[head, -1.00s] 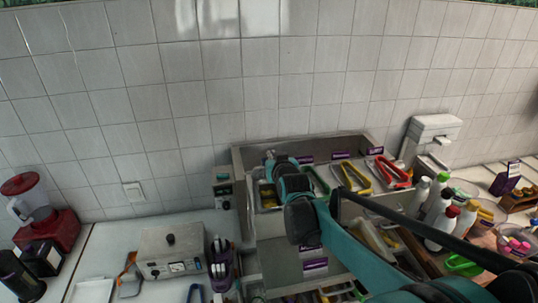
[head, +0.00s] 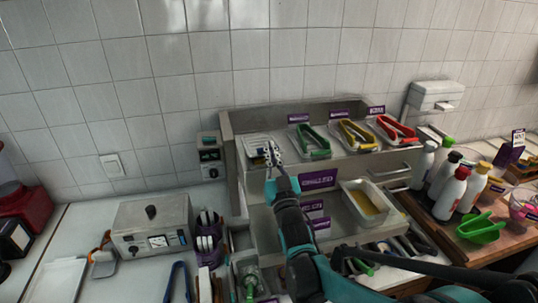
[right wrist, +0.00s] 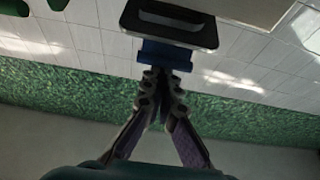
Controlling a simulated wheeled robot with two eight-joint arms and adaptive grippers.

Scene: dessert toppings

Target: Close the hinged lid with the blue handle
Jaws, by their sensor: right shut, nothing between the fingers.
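In the head view, the right gripper (head: 271,154) reaches over the front of the leftmost container (head: 258,140) on the upper shelf. That container seems covered by a pale panel, but the lid's angle is hard to tell, and the blue handle is hidden by the gripper. Contact with the handle is unclear. My left gripper is out of view.
An open bin (head: 366,204) sits below. Several bottles (head: 452,190) stand at right. A metal appliance (head: 152,225) stands at left. The tiled wall is close behind.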

